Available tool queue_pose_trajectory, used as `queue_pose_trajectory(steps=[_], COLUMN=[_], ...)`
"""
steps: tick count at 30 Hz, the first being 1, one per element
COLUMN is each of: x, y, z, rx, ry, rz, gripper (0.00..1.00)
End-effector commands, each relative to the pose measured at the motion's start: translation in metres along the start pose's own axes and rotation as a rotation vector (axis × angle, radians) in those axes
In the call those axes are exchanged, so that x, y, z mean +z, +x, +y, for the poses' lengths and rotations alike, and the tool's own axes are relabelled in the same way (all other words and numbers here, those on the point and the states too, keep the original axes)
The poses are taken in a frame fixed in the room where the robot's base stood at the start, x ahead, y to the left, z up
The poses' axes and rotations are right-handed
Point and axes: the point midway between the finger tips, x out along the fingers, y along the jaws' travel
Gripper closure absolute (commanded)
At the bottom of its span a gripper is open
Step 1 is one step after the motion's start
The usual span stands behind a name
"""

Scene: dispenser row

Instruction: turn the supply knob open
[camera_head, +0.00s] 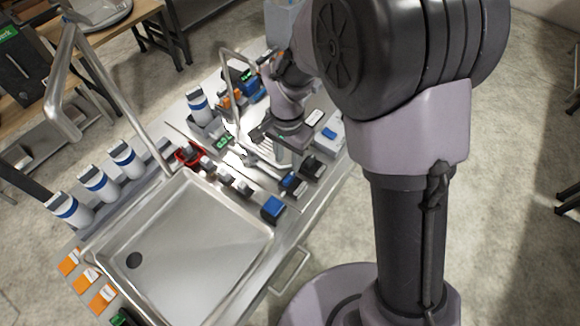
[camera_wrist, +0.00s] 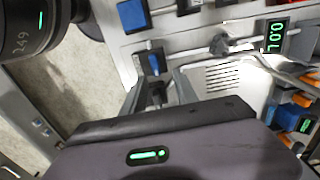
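No part carries a readable supply label, so I cannot tell for certain which knob is the supply knob. A grey knob (camera_wrist: 220,43) sits beside a green-lit display (camera_wrist: 275,36) at the upper right of the wrist view. My gripper (camera_wrist: 157,98) points down at the counter, its two fingers apart and nothing held between them. A small black and blue fitting (camera_wrist: 153,62) shows just beyond the fingers. In the head view my gripper (camera_head: 290,158) is over the counter's right part, and its fingertips are partly hidden.
A steel sink (camera_head: 190,250) fills the near counter. White bottles with blue bands (camera_head: 98,182) stand at left. A tall bent faucet (camera_head: 110,90) rises behind the sink.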

Motion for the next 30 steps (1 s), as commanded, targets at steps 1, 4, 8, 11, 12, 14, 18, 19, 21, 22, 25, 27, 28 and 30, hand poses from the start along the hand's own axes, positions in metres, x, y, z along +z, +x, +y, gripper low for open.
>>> queue_pose_trajectory(steps=[1,4,8,11,12,14,18,19,21,22,25,27,28,30], x=[0.001,0.000,0.000,0.000,0.000,0.000,0.000,0.000,0.000,0.000,0.000,0.000,0.000,0.000], y=[0.017,0.039,0.056,0.062,0.063,0.064,0.063,0.063,0.063,0.063,0.063,0.063,0.063,0.063], z=[0.001,0.001,0.000,0.000,0.000,0.000,0.000,0.000,0.000,0.000,0.000,0.000,0.000,0.000], rx=[0.003,0.002,0.001,-0.001,-0.001,-0.001,-0.001,-0.001,-0.001,-0.001,-0.001,-0.001,-0.001,-0.001], ry=[0.000,-0.001,0.000,0.000,-0.001,-0.001,-0.001,-0.001,-0.001,-0.001,-0.001,-0.001,-0.001,-0.001], rz=[-0.002,-0.001,-0.001,0.000,0.000,0.000,0.001,0.001,0.000,0.000,0.000,0.001,0.001,0.001], gripper=[0.65,0.65,0.65,0.65,0.65,0.65,0.65,0.65,0.74,0.80,1.00,1.00,1.00,1.00])
